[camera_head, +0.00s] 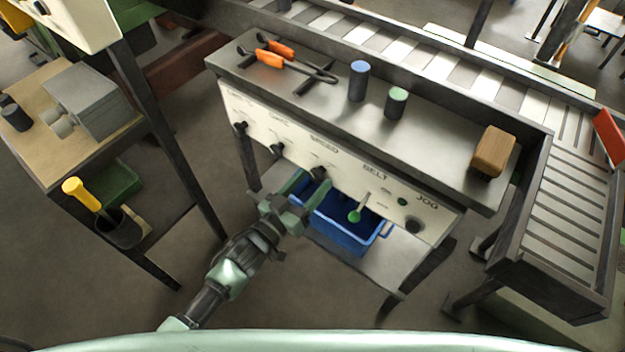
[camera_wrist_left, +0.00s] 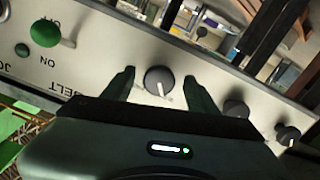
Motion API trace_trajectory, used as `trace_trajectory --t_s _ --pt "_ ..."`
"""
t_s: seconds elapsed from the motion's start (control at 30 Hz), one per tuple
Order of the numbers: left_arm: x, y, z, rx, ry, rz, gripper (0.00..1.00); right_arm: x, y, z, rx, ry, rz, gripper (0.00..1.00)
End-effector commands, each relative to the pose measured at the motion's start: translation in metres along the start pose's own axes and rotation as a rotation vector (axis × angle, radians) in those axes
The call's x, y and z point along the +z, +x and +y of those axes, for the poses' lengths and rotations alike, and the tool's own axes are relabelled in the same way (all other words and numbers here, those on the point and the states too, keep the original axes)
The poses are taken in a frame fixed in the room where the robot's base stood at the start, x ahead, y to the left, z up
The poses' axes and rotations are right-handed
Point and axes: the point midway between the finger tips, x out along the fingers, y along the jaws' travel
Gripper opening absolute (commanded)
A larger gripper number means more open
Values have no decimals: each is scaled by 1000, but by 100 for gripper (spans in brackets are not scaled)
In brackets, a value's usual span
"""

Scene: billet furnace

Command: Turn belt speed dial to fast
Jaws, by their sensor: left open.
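The speed dial (camera_head: 318,172) is a dark round knob on the white front panel (camera_head: 290,150), below the word SPEED. In the left wrist view the dial (camera_wrist_left: 158,80) shows a pale pointer line on its face. My left gripper (camera_head: 308,188) is open in front of the panel. In the left wrist view its two fingers stand on either side of the dial, with a gap visible on both sides. I cannot tell how deep the fingertips reach around it. The dial's scale marks are too small to read. My right gripper is not in view.
The green-knobbed belt lever (camera_head: 355,214) sticks out right of the dial, near a dark jog knob (camera_head: 413,225). Two more dark knobs (camera_head: 277,149) sit to the left. A blue bin (camera_head: 345,232) is below the panel. Tongs, two cylinders and a brown block (camera_head: 492,152) lie on top.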

Motion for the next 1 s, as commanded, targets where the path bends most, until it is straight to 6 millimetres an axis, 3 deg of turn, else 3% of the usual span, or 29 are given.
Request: trace_trajectory --t_s 0.2,0.37,0.6,1.0 --pt "0 9 0 0 0 -1 59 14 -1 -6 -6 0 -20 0" --pt "0 9 0 0 0 -1 59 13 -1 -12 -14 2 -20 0" --pt "0 8 0 0 0 -1 0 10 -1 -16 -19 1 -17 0" --pt "1 8 0 0 78 -1 0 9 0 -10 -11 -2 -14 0"
